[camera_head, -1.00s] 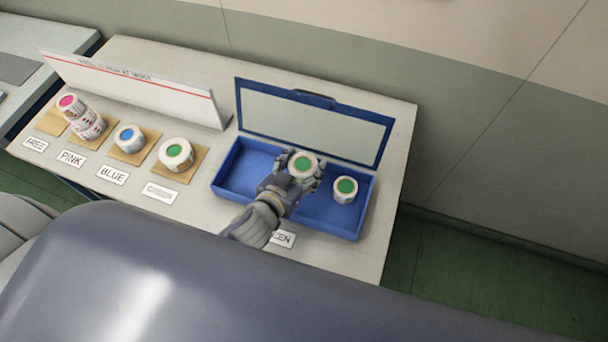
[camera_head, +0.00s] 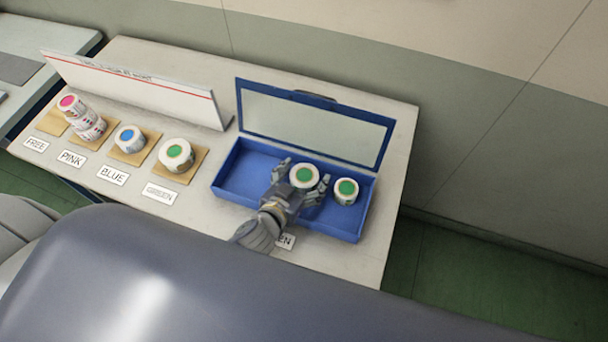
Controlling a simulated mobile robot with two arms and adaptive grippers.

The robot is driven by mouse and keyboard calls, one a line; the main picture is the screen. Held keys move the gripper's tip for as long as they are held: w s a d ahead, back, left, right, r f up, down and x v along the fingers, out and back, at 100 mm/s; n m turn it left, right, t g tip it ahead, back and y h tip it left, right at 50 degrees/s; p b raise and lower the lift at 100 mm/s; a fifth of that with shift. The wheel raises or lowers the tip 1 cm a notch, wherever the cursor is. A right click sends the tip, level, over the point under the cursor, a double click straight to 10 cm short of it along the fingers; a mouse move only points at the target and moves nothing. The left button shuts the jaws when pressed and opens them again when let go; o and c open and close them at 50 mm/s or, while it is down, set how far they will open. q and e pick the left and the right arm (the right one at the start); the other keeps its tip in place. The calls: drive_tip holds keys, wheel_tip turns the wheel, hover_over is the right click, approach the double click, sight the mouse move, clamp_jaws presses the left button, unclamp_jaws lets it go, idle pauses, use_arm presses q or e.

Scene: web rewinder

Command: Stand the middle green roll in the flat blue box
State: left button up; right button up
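The flat blue box (camera_head: 233,183) lies open on the table, its lid (camera_head: 312,126) raised at the back. A white roll with a green core, the middle green roll (camera_head: 304,175), stands upright in the box, right of its middle. My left gripper (camera_head: 303,178) is over the box with its fingers spread on both sides of this roll, showing small gaps. The roll's lower part is partly hidden by the gripper. A second green-cored roll (camera_head: 345,191) stands in the box's right end, close to the right finger. My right gripper is not in view.
The box's left half is empty.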

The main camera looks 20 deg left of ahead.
use_arm(q)
drive_tip(key=shift+r, duration=0.15)
drive_tip(key=b+v, duration=0.1)
drive_tip(key=v, duration=0.9)
drive_tip(key=shift+s+a+b, duration=0.1)
drive_tip(key=shift+s+b, duration=0.2)
drive_tip(key=shift+s, duration=0.1)
drive_tip(key=shift+s+a+r, duration=0.1)
drive_tip(key=shift+s+r, duration=0.3)
drive_tip(key=shift+s, duration=0.1)
